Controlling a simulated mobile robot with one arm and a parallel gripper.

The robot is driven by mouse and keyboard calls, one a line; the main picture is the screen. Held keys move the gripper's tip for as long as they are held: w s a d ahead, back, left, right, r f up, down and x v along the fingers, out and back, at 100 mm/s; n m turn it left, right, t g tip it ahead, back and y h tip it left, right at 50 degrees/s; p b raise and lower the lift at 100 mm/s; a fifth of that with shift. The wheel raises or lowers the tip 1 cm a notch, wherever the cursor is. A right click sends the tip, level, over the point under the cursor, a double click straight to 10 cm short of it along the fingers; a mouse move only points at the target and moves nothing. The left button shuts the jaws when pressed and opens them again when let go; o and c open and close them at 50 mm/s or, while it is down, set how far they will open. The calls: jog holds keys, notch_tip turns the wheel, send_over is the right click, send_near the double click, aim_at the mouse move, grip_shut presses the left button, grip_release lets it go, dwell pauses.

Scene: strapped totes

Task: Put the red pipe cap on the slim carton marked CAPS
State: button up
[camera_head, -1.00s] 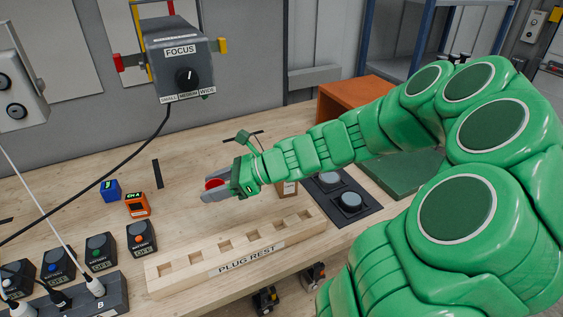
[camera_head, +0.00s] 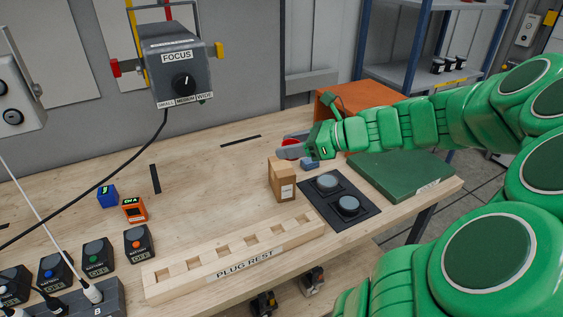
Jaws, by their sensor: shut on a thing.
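My gripper (camera_head: 287,147) is shut on the red pipe cap (camera_head: 290,143), whose red shows between the grey fingers. The fingers hide part of the cap. A slim brown carton (camera_head: 281,179) stands upright on the table with a small white label that is too small to read. In the picture, the gripper and cap show just above and slightly right of the carton's top. I cannot tell how far above or behind the carton they are.
A small blue object (camera_head: 311,164) lies right of the carton, below my gripper. The PLUG REST rack (camera_head: 236,252) is in front.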

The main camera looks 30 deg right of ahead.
jog(key=w+d+f, duration=0.2)
jog(key=w+f, duration=0.2)
jog(key=w, duration=0.4)
send_over(281, 165)
jog(key=f, duration=0.4)
jog(key=shift+s+a+f, duration=0.1)
jog(key=shift+s+f, duration=0.2)
jog(key=shift+s, duration=0.1)
jog(key=shift+w+f, duration=0.45)
jog(key=shift+f, duration=0.2)
jog(key=shift+d+f, duration=0.2)
jog(key=shift+f, duration=1.2)
jog(key=shift+f, duration=0.1)
jog(key=o, duration=1)
